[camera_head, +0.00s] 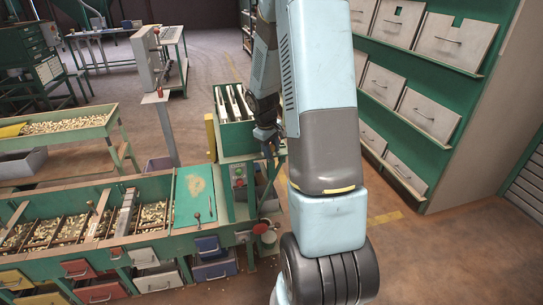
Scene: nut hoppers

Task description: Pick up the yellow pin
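I cannot make out a yellow pin for certain in this view. My gripper (268,143) is small and dark here, pointing down beside the right side of the green slotted bin (234,139). It is too small and dark to tell whether its fingers are open or shut, and I see nothing clearly held. A yellow panel (210,138) stands upright at the left side of that bin. My blue and grey arm hides the area to the right of the gripper.
A long green hopper bench (186,240) with compartments of nuts and coloured drawers fills the lower left. A green tray table (75,135) stands behind it. A green cabinet with pale bins (428,110) lines the right. Brown floor (440,250) is clear at the lower right.

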